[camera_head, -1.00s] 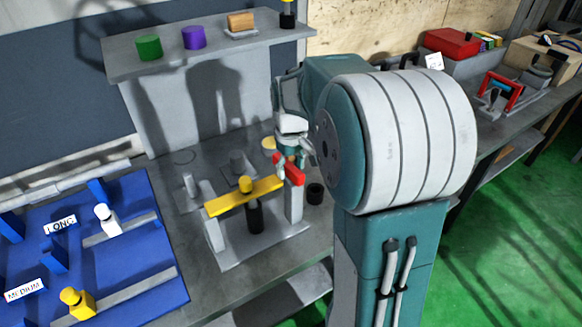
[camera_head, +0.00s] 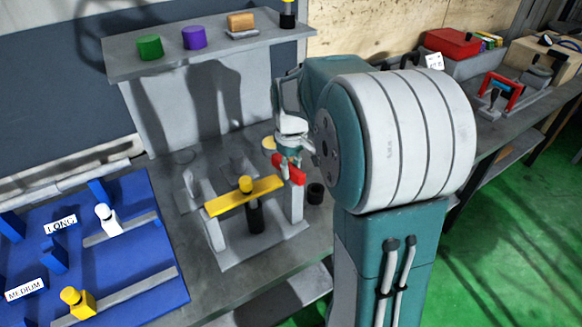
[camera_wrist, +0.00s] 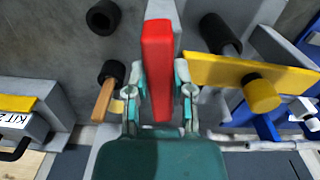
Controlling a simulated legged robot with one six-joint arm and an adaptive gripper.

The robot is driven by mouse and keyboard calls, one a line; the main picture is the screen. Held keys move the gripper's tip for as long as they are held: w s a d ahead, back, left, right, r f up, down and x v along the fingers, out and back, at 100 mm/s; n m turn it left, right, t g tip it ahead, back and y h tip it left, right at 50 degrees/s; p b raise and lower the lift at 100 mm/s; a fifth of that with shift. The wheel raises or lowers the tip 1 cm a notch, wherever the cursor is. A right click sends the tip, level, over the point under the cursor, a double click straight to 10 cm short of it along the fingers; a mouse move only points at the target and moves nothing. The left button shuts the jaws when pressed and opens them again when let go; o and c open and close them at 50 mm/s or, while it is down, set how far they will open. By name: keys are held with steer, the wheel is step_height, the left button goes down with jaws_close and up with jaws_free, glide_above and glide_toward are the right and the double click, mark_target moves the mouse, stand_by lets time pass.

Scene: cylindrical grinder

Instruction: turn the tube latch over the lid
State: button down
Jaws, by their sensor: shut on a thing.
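The red latch (camera_head: 291,174) sits on top of a grey post (camera_head: 297,203) at the right of a fixture. In the wrist view the red latch (camera_wrist: 158,65) runs lengthwise between my teal fingers. My gripper (camera_head: 289,158) is shut on it, with one finger along each side (camera_wrist: 160,88). The yellow bar (camera_head: 240,196), seemingly the lid, has a yellow knob (camera_head: 246,184) and lies left of the latch. In the wrist view the yellow bar (camera_wrist: 225,72) points toward the latch roughly crosswise, its end beside my right finger. The latch does not visibly lie across it.
A black ring-like piece (camera_head: 315,193) stands right of the fixture. A blue board (camera_head: 120,290) with labelled pieces lies to the left. A grey shelf (camera_head: 190,50) with coloured pieces rises behind. Black hollow cylinders (camera_wrist: 103,17) show in the wrist view.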

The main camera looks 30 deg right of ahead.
steer(key=n, duration=0.5)
steer(key=shift+s+a+f+n, duration=0.15)
steer(key=shift+a+n, duration=0.1)
steer(key=shift+n, duration=0.15)
steer(key=n, duration=0.4)
steer(key=shift+s+a+n, duration=0.15)
steer(key=shift+s+n, duration=0.05)
steer(key=shift+n, duration=0.2)
steer(key=shift+c, duration=2.4)
jaws_free()
steer(key=shift+w+r, duration=0.1)
steer(key=shift+r, duration=0.1)
step_height(320, 180, up, 12)
steer(key=shift+f, duration=0.15)
